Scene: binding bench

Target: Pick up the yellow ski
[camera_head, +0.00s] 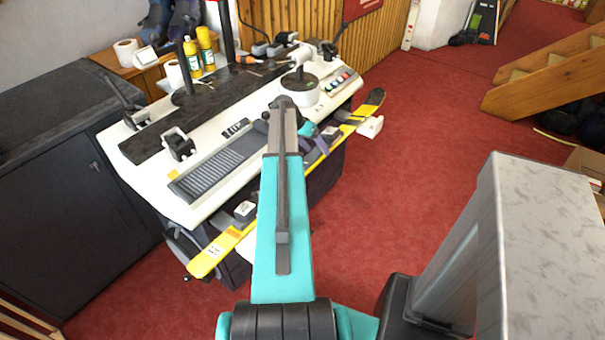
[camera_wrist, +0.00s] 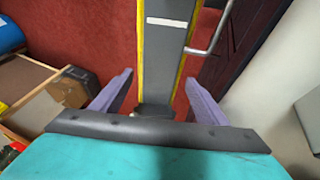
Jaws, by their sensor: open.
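The yellow ski (camera_head: 213,252) lies lengthwise along the bench's front edge in the head view, its yellow near end at lower left and its far end at upper right. Dark binding parts sit along its middle, and my arm hides part of it. My gripper (camera_head: 316,146), with purple fingers, is at the ski's middle, right of the arm. In the wrist view my gripper (camera_wrist: 158,78) is open. A grey strip with yellow edges and a white label, apparently the ski (camera_wrist: 165,55), shows between the spread fingers. I cannot tell if they touch it.
A dark cabinet (camera_head: 70,190) stands left. Red carpet (camera_head: 420,130) is free at right, before the wooden stairs (camera_head: 545,82).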

